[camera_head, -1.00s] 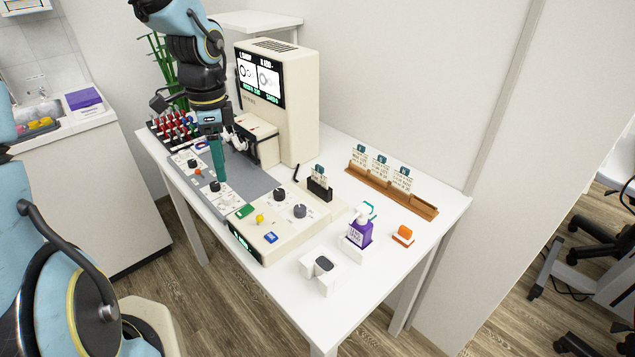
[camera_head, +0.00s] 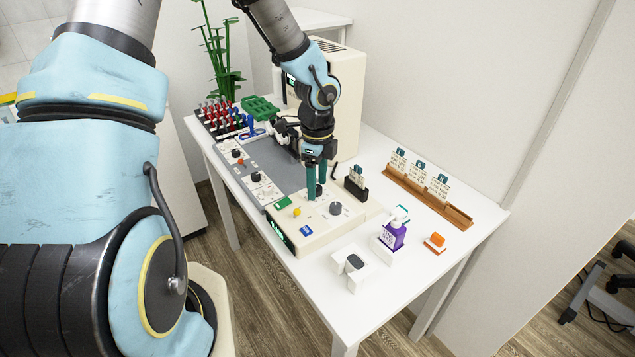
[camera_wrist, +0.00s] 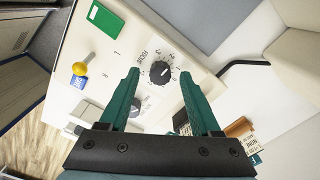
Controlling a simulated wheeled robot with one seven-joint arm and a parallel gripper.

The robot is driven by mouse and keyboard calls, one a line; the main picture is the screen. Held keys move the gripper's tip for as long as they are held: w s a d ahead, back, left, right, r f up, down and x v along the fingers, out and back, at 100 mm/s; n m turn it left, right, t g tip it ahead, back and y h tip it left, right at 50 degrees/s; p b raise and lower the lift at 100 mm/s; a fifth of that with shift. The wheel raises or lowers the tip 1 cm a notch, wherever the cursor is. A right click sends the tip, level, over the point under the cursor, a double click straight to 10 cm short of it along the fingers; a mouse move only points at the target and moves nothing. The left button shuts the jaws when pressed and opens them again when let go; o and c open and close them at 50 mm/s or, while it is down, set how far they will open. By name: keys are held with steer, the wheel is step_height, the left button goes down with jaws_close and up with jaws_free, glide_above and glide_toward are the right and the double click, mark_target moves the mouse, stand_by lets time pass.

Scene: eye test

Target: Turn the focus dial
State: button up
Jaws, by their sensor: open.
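The cream console (camera_head: 300,243) stands on the white table. Its black focus dial (camera_wrist: 160,72) has a label that seems to read FOCUS and a ring of marks around it. In the head view the dial (camera_head: 320,190) is partly hidden by my fingers. My gripper (camera_wrist: 159,73) is open with its green fingers pointing at the panel. In the wrist view the dial appears between the fingertips, touching neither; I cannot tell whether the tips are level with it or above it. In the head view my gripper (camera_head: 312,196) is directly over that part of the console.
A second dial (camera_head: 336,208) sits close by, partly behind a finger in the wrist view. A yellow knob (camera_head: 297,212), a green button (camera_head: 283,203) and a blue button (camera_head: 306,230) are on the panel.

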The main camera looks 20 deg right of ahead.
steer(key=shift+f, duration=0.3)
jaws_close()
stand_by(0.4)
